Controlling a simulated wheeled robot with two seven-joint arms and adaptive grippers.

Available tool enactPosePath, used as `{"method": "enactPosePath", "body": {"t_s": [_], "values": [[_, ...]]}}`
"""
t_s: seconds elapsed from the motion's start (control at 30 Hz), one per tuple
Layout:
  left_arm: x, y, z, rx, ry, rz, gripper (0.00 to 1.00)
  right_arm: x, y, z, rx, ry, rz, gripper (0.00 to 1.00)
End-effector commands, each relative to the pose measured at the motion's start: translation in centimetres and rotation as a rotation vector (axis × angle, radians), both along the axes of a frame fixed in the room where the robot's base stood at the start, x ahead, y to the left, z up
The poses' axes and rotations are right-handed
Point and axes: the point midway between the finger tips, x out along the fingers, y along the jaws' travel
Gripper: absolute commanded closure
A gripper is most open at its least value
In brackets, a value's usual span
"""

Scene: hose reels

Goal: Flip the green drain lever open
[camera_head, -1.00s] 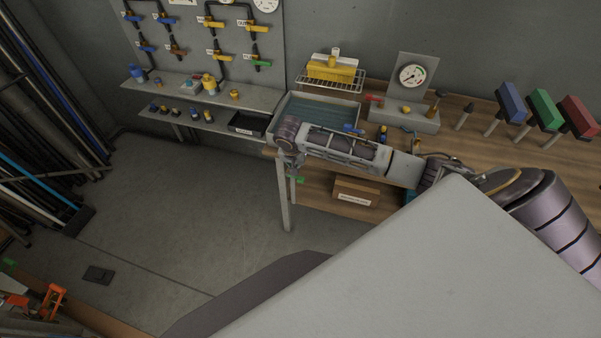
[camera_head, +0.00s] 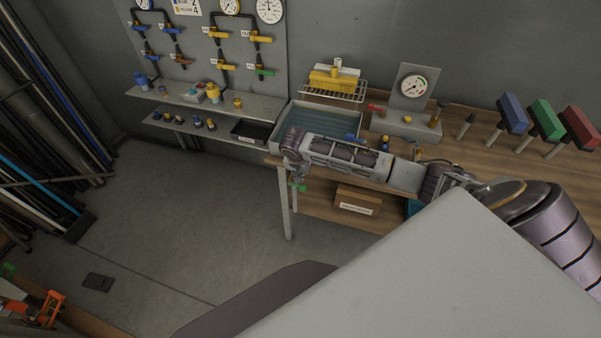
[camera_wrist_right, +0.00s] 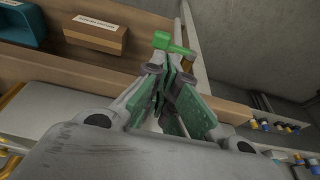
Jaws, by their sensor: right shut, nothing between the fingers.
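The green drain lever (camera_head: 298,187) shows below the front edge of the metal basin (camera_head: 318,106), by the bench leg. In the right wrist view the lever (camera_wrist_right: 174,44) is a bright green bar with a blockier left end, just beyond my fingertips. A brass-coloured part sits at its right end. My right gripper (camera_wrist_right: 172,72) is shut and empty, its tips pointing at the lever; I cannot tell whether they touch it. In the head view my right arm crosses in front of the basin, with its wrist above the lever. My left gripper is out of view.
A cardboard box (camera_head: 357,200) stands on the bench's lower shelf. A wall panel (camera_head: 240,45) holds several valves, one with a green handle (camera_head: 262,71). A gauge stand (camera_head: 413,87) and coloured blocks on posts are on the bench.

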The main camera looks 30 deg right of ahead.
Motion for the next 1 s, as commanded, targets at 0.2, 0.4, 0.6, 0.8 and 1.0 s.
{"method": "enactPosePath", "body": {"t_s": [0.2, 0.4, 0.6, 0.8, 1.0], "values": [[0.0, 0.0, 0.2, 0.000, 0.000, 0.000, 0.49, 0.5, -0.5, -2.4, -0.001, 0.001, 0.000, 1.00], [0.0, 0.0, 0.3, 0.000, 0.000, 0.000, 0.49, 0.9, -1.0, -4.4, 0.000, 0.001, -0.001, 1.00], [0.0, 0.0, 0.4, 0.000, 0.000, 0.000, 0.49, 1.2, -1.4, -6.2, 0.000, 0.000, 0.000, 1.00], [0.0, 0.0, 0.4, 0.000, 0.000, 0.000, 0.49, 1.3, -1.6, -7.2, 0.001, 0.001, 0.001, 1.00], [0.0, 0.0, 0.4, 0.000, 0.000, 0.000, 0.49, 1.4, -1.6, -7.4, 0.000, -0.001, 0.001, 1.00]]}}
